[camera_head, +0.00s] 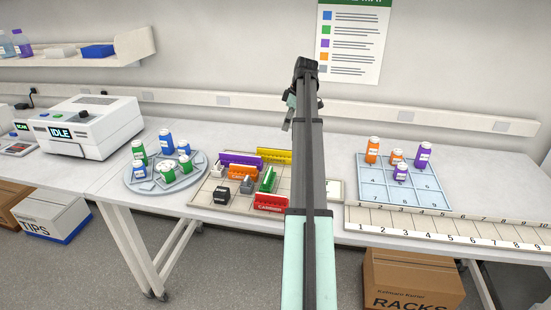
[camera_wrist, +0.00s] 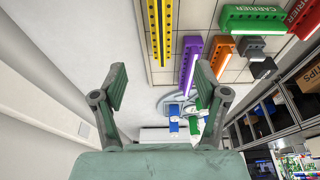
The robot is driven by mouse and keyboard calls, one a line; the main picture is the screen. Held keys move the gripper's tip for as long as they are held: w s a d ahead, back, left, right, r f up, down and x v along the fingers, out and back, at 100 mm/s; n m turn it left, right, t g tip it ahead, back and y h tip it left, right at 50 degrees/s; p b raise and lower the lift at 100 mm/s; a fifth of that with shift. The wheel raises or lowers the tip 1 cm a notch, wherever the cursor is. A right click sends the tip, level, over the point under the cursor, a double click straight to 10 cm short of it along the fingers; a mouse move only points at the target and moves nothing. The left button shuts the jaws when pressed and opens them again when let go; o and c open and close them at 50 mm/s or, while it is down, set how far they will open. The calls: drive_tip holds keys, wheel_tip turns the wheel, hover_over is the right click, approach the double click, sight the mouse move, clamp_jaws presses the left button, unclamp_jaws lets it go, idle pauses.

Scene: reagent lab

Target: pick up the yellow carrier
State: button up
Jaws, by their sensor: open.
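The yellow carrier (camera_head: 273,155) is a long narrow bar at the back edge of the tiled tray on the bench; my arm stands beside its right end in the head view. In the wrist view the yellow carrier (camera_wrist: 161,28) runs in from the top edge, ahead of the fingertips and roughly in line with the gap between them. My gripper (camera_wrist: 160,88) is open with nothing between its fingers. In the head view my gripper (camera_head: 290,108) shows small, raised above the bench. It looks apart from the carrier.
The tray (camera_head: 205,186) also holds a purple carrier (camera_head: 240,159), an orange carrier (camera_head: 245,171), green and red carriers, and grey and black blocks. A round rack (camera_head: 136,180) with several bottles stands left. A blue numbered rack (camera_head: 375,188) with bottles stands right. The wall is behind.

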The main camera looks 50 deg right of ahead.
sight(276, 154)
drive_tip(key=p+x, duration=0.2)
drive_tip(key=x, duration=0.9)
drive_tip(key=shift+a+p, duration=0.1)
drive_tip(key=shift+p, duration=0.25)
drive_tip(key=shift+p+x, duration=1.1)
drive_tip(key=shift+x, duration=1.6)
drive_tip(key=shift+r, duration=0.1)
clamp_jaws()
